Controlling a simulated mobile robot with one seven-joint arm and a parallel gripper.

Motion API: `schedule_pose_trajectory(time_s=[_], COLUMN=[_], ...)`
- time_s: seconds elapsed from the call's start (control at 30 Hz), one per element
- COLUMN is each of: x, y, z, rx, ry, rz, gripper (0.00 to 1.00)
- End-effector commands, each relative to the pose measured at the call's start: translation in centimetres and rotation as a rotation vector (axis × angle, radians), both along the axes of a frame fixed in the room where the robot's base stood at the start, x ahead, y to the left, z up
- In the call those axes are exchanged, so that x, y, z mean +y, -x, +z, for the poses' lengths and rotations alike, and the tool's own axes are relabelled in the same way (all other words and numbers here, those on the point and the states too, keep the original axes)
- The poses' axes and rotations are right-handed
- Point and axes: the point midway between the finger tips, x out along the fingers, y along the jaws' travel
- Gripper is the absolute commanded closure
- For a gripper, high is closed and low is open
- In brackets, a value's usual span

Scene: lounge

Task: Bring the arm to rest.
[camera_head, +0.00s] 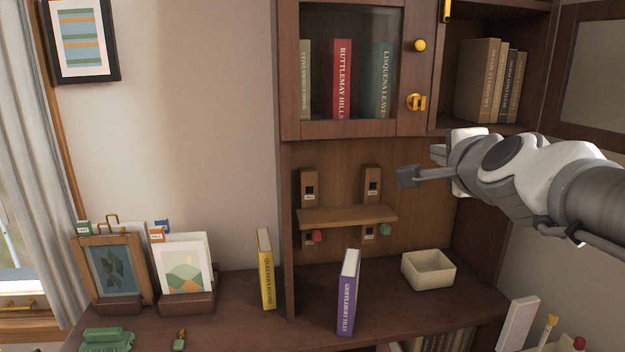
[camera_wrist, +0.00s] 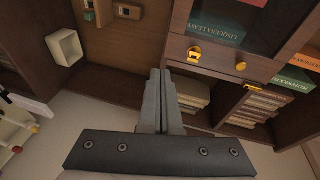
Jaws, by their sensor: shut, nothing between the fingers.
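My arm reaches in from the right side of the head view. My gripper (camera_head: 408,177) is in the air in front of the bookcase, to the right of the small wooden shelf and above the cream box. In the wrist view my gripper (camera_wrist: 160,75) shows its two grey fingers side by side, shut and holding nothing. It is clear of the things around it as far as I can see.
A purple book (camera_head: 348,290) and a yellow book (camera_head: 265,268) stand on the dark desk. A cream box (camera_head: 428,270) is below my arm. A glass-fronted cabinet (camera_head: 290,70) with books is above. A small shelf (camera_head: 345,216) juts from the back panel.

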Motion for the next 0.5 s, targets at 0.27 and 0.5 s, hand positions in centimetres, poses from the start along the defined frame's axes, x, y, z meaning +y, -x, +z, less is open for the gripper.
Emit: schedule_pose_trajectory(time_s=[0.27,0.5], x=[6.4,7.3], y=[7.5,15.9], z=[-6.5,-12.9], rx=[0.315,0.585], ry=[0.53,0.957], rz=[0.4,0.733], gripper=[1.0,1.0])
